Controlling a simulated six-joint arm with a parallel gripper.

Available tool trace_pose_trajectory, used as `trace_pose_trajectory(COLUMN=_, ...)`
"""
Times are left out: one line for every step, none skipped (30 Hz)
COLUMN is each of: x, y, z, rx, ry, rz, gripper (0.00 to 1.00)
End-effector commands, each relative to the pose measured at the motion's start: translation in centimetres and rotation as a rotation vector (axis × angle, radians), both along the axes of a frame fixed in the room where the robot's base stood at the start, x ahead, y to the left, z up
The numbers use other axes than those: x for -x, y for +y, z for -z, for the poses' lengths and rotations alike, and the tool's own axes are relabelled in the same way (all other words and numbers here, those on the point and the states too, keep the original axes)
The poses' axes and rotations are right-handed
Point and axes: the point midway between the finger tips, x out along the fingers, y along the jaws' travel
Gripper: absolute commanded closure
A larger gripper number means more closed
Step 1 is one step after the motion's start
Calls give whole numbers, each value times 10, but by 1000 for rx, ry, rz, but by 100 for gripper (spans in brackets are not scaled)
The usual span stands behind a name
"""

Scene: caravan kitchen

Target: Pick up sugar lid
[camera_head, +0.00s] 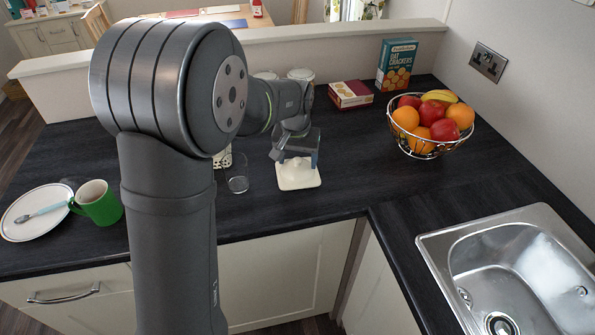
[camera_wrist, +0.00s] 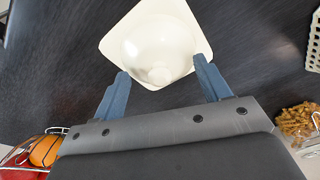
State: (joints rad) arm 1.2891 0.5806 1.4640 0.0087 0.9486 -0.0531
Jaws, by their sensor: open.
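The sugar lid (camera_head: 298,174) is cream white, square, with a raised domed middle and a small knob. It appears to lie flat on the dark worktop. In the wrist view the lid (camera_wrist: 150,42) fills the top middle. My gripper (camera_head: 296,158) is open and empty, just above the lid, pointing down at it. In the wrist view the gripper's (camera_wrist: 161,67) blue fingers stand to either side of the dome and knob. I cannot tell whether they touch the lid. The lid's far side is partly hidden by the gripper in the head view.
A clear glass (camera_head: 237,181) stands close left of the lid. A green mug (camera_head: 97,203) and plate (camera_head: 27,229) are at far left. A fruit basket (camera_head: 428,150), a cracker box (camera_head: 395,65) and a red box (camera_head: 351,94) are at the right. The sink (camera_head: 510,265) is front right.

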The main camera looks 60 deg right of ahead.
Motion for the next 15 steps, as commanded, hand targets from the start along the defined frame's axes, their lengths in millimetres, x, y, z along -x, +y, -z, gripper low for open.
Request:
trace_pose_trajectory(x=0, y=-1, z=4, rx=0, ry=0, rz=0, gripper=30)
trace_pose_trajectory(x=0, y=-1, z=6, rx=0, ry=0, rz=0, gripper=30)
trace_pose_trajectory(x=0, y=-1, z=6, rx=1, ry=0, rz=0, gripper=30)
trace_pose_trajectory(x=0, y=-1, z=7, rx=1, ry=0, rz=0, gripper=30)
trace_pose_trajectory(x=0, y=-1, z=7, rx=1, ry=0, rz=0, gripper=30)
trace_pose_trajectory(x=0, y=-1, z=7, rx=1, ry=0, rz=0, gripper=30)
trace_pose_trajectory(x=0, y=-1, z=7, rx=1, ry=0, rz=0, gripper=30)
trace_pose_trajectory(x=0, y=-1, z=7, rx=1, ry=0, rz=0, gripper=30)
trace_pose_trajectory(x=0, y=-1, z=6, rx=1, ry=0, rz=0, gripper=30)
trace_pose_trajectory(x=0, y=-1, z=6, rx=1, ry=0, rz=0, gripper=36)
trace_pose_trajectory(x=0, y=-1, z=6, rx=1, ry=0, rz=0, gripper=42)
trace_pose_trajectory(x=0, y=-1, z=6, rx=1, ry=0, rz=0, gripper=50)
trace_pose_trajectory(x=0, y=-1, z=6, rx=1, ry=0, rz=0, gripper=56)
trace_pose_trajectory(x=0, y=-1, z=6, rx=1, ry=0, rz=0, gripper=62)
trace_pose_trajectory(x=0, y=-1, z=6, rx=1, ry=0, rz=0, gripper=70)
